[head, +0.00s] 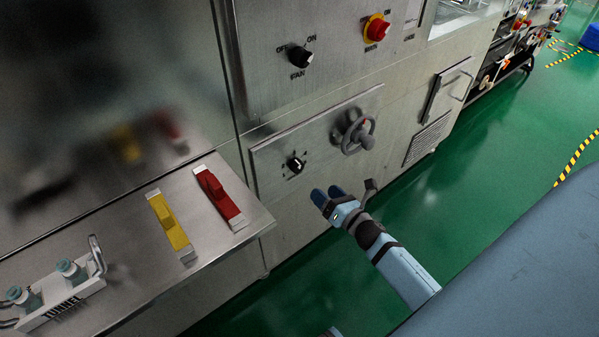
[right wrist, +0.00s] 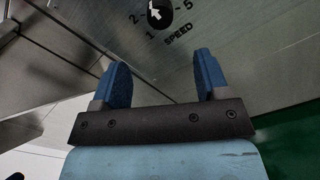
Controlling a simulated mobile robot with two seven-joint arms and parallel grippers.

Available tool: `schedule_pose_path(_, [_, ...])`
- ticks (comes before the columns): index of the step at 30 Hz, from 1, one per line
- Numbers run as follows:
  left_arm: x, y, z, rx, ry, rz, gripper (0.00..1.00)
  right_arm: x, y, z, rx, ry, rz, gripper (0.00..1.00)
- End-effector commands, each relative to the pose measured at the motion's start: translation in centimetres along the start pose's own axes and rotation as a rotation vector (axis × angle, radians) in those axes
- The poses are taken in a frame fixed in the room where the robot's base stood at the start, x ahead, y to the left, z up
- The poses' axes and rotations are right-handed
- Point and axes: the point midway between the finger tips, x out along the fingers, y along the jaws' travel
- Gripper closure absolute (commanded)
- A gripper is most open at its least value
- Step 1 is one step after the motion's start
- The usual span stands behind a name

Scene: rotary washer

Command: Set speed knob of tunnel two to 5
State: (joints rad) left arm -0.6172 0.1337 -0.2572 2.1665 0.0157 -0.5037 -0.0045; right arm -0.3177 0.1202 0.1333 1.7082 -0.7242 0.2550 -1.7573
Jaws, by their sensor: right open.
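The black speed knob (head: 296,165) sits on the lower front panel of the steel machine. In the right wrist view the speed knob (right wrist: 159,14) is cut off by the top edge; the numbers 1, 2 and 5 and the word SPEED show around it. It has a white pointer mark, but its exact setting is unclear. My right gripper (head: 329,196) is in front of the panel, to the lower right of the knob. Its blue fingers (right wrist: 162,66) are apart and empty, with the knob ahead of the gap, not touched. My left gripper is not visible.
A grey handwheel (head: 355,134) sticks out right of the knob. Above are the black FAN switch (head: 300,57) and a red-yellow switch (head: 376,29). A steel shelf (head: 130,235) juts out at left, bearing red (head: 220,197) and yellow (head: 170,225) pieces.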

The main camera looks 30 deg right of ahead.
Motion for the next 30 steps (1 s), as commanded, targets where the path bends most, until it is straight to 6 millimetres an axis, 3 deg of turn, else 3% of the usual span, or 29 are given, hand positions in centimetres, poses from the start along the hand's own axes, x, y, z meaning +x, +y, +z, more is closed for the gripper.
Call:
schedule_pose_path(9, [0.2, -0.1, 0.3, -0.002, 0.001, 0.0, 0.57, 7.0, 0.0, 0.0, 0.002, -0.001, 0.001, 0.32])
schedule_pose_path(15, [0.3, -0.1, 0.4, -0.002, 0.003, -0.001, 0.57, 9.9, -0.1, 0.0, 0.005, -0.001, -0.002, 0.32])
schedule_pose_path(21, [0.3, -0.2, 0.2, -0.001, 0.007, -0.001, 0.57, 11.1, 0.0, 0.0, 0.004, 0.0, -0.002, 0.32])
schedule_pose_path(29, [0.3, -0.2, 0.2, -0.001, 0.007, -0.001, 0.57, 11.1, 0.0, 0.0, 0.004, 0.0, -0.002, 0.32])
schedule_pose_path(30, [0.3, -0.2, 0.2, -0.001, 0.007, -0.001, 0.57, 11.1, 0.0, 0.0, 0.004, 0.0, -0.002, 0.41])
